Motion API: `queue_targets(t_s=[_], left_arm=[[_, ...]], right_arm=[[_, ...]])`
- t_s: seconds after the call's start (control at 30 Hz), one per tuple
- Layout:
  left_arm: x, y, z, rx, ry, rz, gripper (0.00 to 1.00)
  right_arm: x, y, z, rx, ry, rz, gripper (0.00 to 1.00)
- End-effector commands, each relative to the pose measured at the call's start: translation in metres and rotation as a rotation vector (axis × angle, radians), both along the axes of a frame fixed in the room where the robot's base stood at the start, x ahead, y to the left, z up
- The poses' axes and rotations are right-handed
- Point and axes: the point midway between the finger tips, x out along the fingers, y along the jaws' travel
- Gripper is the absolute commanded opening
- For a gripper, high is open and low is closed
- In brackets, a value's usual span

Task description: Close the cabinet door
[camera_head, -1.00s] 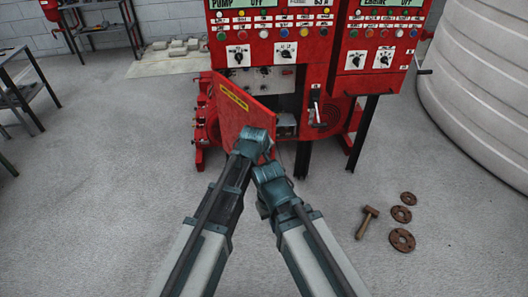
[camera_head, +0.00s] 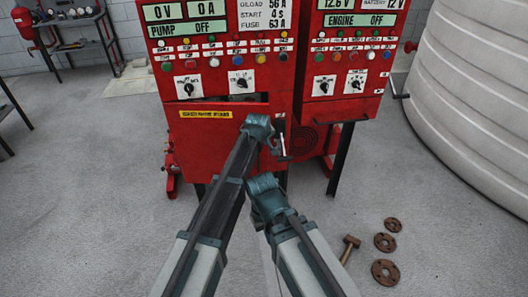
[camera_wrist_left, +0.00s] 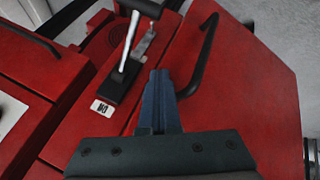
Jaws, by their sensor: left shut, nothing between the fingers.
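The cabinet door (camera_head: 205,140) is a red panel with a yellow label, low on the front of the left red cabinet. It lies almost in line with the front; a dark gap shows above its top edge, and I cannot tell whether it is flush. In the left wrist view the door (camera_wrist_left: 250,85) fills the right side, with a black bar handle (camera_wrist_left: 203,55). My left gripper (camera_wrist_left: 161,78) is shut and empty, beside the handle at the door's edge; I cannot tell if it touches. In the head view my wrist hides its fingers.
A lever switch (camera_head: 284,140) sits just right of the door; it also shows in the left wrist view (camera_wrist_left: 130,45). The engine panel (camera_head: 342,60) stands to the right, then a large pale tank (camera_head: 475,100). A hammer (camera_head: 349,248) and rusty flanges (camera_head: 385,242) lie on the floor.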

Motion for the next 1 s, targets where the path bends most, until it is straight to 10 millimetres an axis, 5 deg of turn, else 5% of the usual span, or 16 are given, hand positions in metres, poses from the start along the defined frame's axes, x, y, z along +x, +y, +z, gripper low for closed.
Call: queue_targets(t_s=[0.3, 1.0], left_arm=[[0.039, -0.006, 0.0, 0.0, 0.0, 0.0, 0.0], [0.04, -0.004, 0.0, 0.0, 0.0, 0.0, 0.0]], right_arm=[[0.0, 0.0, 0.0, 0.0, 0.0, 0.0, 0.0], [0.0, 0.0, 0.0, 0.0, 0.0, 0.0, 0.0]])
